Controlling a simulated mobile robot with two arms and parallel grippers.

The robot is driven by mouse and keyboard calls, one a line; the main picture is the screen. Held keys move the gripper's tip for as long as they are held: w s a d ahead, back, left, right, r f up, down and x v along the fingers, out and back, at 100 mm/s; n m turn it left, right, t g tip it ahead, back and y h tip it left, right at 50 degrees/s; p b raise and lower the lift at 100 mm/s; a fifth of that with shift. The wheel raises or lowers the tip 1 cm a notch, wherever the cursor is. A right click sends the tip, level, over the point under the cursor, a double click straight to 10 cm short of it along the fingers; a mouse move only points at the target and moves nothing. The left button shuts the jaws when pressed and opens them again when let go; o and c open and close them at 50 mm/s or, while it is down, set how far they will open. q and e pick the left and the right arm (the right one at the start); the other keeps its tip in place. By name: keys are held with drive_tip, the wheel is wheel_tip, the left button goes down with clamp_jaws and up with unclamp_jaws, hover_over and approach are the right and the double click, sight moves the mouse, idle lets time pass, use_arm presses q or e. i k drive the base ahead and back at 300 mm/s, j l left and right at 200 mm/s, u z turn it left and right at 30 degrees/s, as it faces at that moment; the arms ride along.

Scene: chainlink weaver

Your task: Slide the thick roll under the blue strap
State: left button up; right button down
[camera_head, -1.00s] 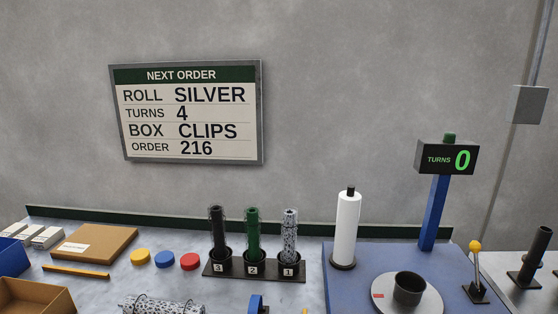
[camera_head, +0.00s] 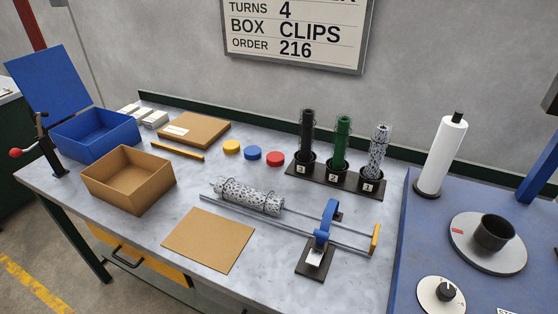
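The thick roll (camera_head: 248,196) is a speckled grey-and-white cylinder with dark wire rings around it. It lies on its side across two thin metal rails (camera_head: 296,217) on the workbench. The blue strap (camera_head: 327,222) arches over the same rails to the right of the roll, with a pale buckle or label on a dark base at its front. The roll is apart from the strap, with a stretch of bare rail between them. A yellow end stop (camera_head: 375,239) stands at the rails' right end. Neither of my grippers is in view.
A flat brown sheet (camera_head: 208,240) lies in front of the roll. An open cardboard box (camera_head: 128,179) and a blue box (camera_head: 95,134) stand to the left. A rack (camera_head: 335,179) with numbered upright rolls stands behind. A blue station with a turntable (camera_head: 488,242) is at right.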

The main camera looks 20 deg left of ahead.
sight(274, 203)
drive_tip(key=j+z, duration=0.1)
drive_tip(key=j, duration=1.65)
